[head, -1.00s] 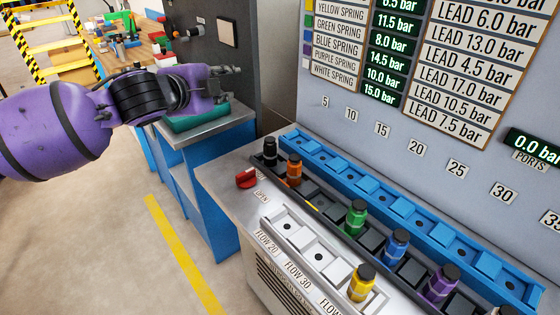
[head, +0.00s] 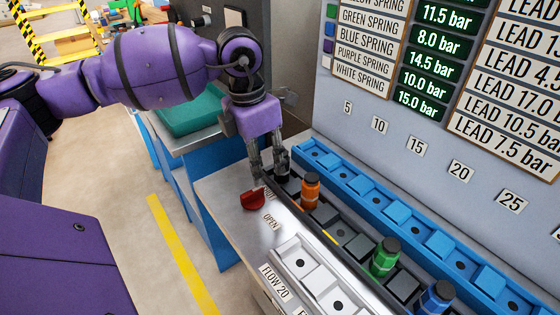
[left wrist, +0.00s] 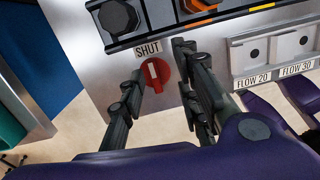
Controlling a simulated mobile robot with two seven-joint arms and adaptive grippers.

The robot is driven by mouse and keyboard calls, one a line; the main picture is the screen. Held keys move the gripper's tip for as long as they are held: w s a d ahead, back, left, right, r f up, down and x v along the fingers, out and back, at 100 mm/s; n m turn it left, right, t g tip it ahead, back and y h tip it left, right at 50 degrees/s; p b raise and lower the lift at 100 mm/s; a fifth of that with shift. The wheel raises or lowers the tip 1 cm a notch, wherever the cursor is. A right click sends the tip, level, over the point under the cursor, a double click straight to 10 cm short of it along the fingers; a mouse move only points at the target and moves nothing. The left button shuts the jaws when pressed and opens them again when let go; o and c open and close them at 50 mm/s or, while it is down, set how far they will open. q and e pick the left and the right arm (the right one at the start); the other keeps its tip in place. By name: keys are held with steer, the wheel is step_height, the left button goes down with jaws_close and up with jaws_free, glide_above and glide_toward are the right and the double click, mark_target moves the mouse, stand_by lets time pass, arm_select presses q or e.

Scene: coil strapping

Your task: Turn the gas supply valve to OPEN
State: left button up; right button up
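The gas supply valve is a red knob (head: 253,200) on the grey metal bench top, near its left front edge. In the left wrist view the red knob (left wrist: 155,76) has a white mark pointing roughly toward the SHUT label (left wrist: 147,48). The OPEN label (head: 271,222) lies to the right of the knob in the head view. My left gripper (head: 268,170) points down just behind the knob. In the left wrist view my left gripper (left wrist: 160,64) is open, with one finger on each side of the knob; contact cannot be told. My right gripper is not in view.
A black cartridge (left wrist: 118,17) stands close to the left fingers. An orange cartridge (head: 310,190) and a green one (head: 385,257) stand in the dark rack. A white tray (head: 285,252) and a blue rack (head: 384,207) lie to the right.

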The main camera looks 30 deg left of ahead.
mark_target(252, 191)
arm_select(q)
steer(key=shift+s+a+f+n+g+y, duration=0.1)
steer(key=shift+s+a+n+g+y, duration=0.4)
steer(key=shift+s+a, duration=0.55)
steer(key=shift+f, duration=0.35)
step_height(252, 191, down, 7)
steer(key=shift+w, duration=0.1)
steer(key=shift+c, duration=0.3)
jaws_close()
